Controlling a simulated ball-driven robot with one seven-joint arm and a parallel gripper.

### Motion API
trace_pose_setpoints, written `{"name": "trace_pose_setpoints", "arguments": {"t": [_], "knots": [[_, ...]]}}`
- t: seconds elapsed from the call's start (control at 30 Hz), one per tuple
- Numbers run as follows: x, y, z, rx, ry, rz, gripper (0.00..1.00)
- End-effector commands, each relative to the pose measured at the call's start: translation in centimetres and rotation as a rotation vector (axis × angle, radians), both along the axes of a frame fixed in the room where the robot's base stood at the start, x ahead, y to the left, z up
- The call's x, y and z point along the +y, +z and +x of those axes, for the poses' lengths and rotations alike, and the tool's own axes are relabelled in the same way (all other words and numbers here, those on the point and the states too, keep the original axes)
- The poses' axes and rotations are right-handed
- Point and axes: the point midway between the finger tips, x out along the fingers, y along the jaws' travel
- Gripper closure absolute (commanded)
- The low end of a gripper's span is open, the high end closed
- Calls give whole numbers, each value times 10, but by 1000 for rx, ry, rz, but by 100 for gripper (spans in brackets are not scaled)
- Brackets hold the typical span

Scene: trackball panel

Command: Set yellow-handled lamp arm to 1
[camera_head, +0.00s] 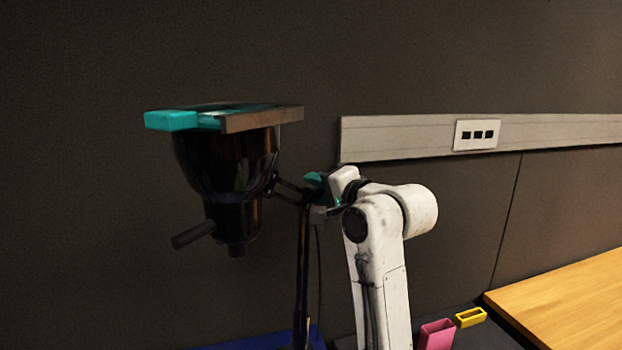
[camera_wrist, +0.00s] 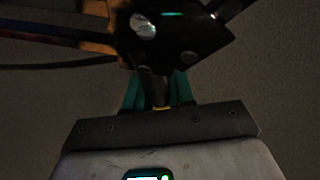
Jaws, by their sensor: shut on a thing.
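The black lamp head (camera_head: 225,170) hangs on the left in the head view, with a short dark stub on its lower left. A thin black lamp arm (camera_head: 302,250) rises beside it and joins it through a short link. My gripper (camera_head: 316,181) is at the lamp arm's upper joint, its teal fingers partly hidden by my wrist. In the wrist view, my gripper (camera_wrist: 160,95) is shut around a narrow dark stem below the black joint (camera_wrist: 175,35). A small yellow patch of the handle (camera_wrist: 162,109) shows between the fingers; most of it is hidden.
A teal block (camera_head: 171,120) and a flat brown-grey bar (camera_head: 262,119) appear across the top of the lamp head. A wall rail (camera_head: 390,138) with sockets runs behind. Pink (camera_head: 437,335) and yellow (camera_head: 470,317) open holders sit near the wooden tabletop (camera_head: 565,305) at lower right.

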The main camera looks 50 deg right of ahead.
Motion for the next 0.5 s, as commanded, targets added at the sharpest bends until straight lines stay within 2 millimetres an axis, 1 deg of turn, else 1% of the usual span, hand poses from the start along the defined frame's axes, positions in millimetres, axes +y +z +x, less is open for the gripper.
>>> {"name": "trace_pose_setpoints", "arguments": {"t": [0.5], "knots": [[-1, -3, -3, 6, -33, 2, 100]]}}
